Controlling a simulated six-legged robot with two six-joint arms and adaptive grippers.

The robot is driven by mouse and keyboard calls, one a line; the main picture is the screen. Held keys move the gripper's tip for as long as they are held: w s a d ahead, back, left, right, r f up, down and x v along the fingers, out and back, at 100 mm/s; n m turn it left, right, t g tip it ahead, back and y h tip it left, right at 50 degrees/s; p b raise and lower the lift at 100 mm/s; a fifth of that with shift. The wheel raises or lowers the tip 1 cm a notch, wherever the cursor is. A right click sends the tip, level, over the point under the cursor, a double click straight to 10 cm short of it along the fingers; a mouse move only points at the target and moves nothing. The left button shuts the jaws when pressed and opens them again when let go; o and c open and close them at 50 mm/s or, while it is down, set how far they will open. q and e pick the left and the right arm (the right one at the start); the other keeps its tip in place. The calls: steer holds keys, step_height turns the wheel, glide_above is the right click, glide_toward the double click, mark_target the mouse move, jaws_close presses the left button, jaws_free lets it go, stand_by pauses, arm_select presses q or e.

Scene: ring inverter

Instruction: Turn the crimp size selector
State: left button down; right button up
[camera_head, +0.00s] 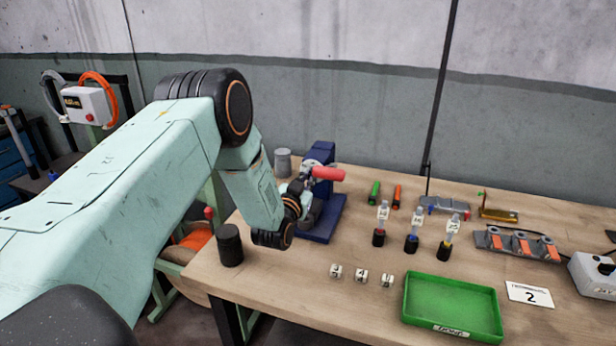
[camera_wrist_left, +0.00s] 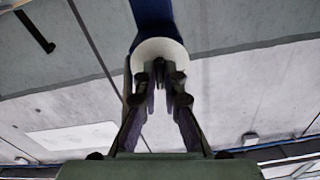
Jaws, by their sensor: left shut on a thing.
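The blue crimping press (camera_head: 322,222) stands at the back left of the table, with a red handle (camera_head: 328,174) on it. In the left wrist view, a white round selector disc (camera_wrist_left: 148,47) sits on the blue body (camera_wrist_left: 152,14). My left gripper (camera_wrist_left: 159,72) reaches up to the disc, its dark fingers closed at the disc's middle and shut on the selector. In the head view the left gripper (camera_head: 303,192) is at the press's left side, and my own arm hides part of the press. My right gripper is not in view.

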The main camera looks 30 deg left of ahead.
arm_select(q)
steer(key=m, duration=0.2)
steer(key=m+p, duration=0.1)
steer(key=m, duration=0.2)
steer(key=shift+w+r+m, duration=0.1)
steer(key=shift+r+m, duration=0.2)
steer(key=shift+a+m+p, duration=0.1)
steer(key=shift+m+p, duration=0.75)
steer(key=shift+m, duration=1.15)
steer(key=c, duration=1.5)
jaws_free()
steer(key=shift+o, duration=0.2)
steer(key=shift+w+f, duration=0.1)
steer(key=shift+f, duration=0.05)
steer(key=v, duration=1.2)
steer(key=shift+f, duration=0.1)
